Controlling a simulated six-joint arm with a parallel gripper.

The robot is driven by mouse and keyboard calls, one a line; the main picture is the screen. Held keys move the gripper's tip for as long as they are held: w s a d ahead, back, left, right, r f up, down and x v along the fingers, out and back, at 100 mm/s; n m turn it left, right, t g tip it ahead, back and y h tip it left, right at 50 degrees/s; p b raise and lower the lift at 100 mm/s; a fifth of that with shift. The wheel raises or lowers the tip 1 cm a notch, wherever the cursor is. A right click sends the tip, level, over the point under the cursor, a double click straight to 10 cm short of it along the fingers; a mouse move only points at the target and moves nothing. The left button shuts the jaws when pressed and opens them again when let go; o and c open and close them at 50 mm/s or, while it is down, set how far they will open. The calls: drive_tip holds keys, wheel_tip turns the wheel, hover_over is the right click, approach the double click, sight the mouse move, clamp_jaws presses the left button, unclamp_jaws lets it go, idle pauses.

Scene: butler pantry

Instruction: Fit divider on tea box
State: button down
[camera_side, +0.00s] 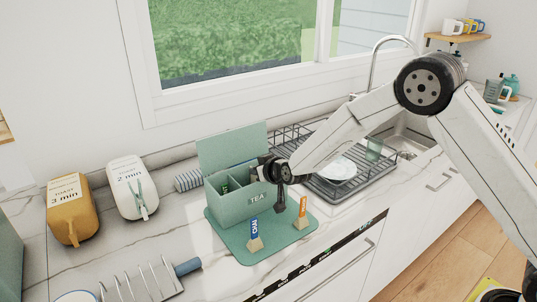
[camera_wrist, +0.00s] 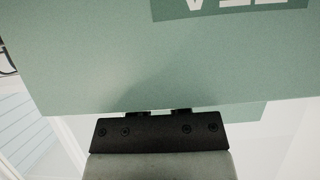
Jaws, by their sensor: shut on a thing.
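The green tea box (camera_side: 228,209) stands on a green mat (camera_side: 238,252) with its lid (camera_side: 232,146) raised at the back. Its compartments are open at the top, with a wall visible between them. My gripper (camera_side: 259,173) is at the box's upper right edge and is shut. What it grips, likely the divider, is hidden in both views. In the wrist view, the box's front wall (camera_wrist: 150,60) fills the upper part with upside-down lettering. My gripper's fingertips (camera_wrist: 165,112) meet the wall's edge there, and I cannot tell whether they touch it.
A blue tag (camera_side: 254,231) and an orange tag (camera_side: 302,207) stand on wooden bases at the mat's front. A dish rack (camera_side: 350,195) with a white plate is behind right. A yellow container (camera_side: 73,212) and a white one (camera_side: 134,190) stand left. A blue-handled rack (camera_side: 187,267) lies front left.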

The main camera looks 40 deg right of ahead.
idle(0.4)
unclamp_jaws()
drive_tip(key=shift+f, duration=0.1)
idle(0.4)
drive_tip(key=shift+r, duration=3.55)
drive_tip(key=s+d+f+g, duration=0.1)
drive_tip(key=s+d+g, duration=0.1)
drive_tip(key=s, duration=0.9)
drive_tip(key=s+d+f+g, duration=0.2)
drive_tip(key=s+d+g, duration=0.1)
drive_tip(key=s, duration=0.8)
drive_tip(key=s+d+f+g, duration=0.2)
drive_tip(key=s+d+g, duration=0.1)
drive_tip(key=s, duration=0.9)
drive_tip(key=shift+s+f+g, duration=0.1)
drive_tip(key=shift+g, duration=0.8)
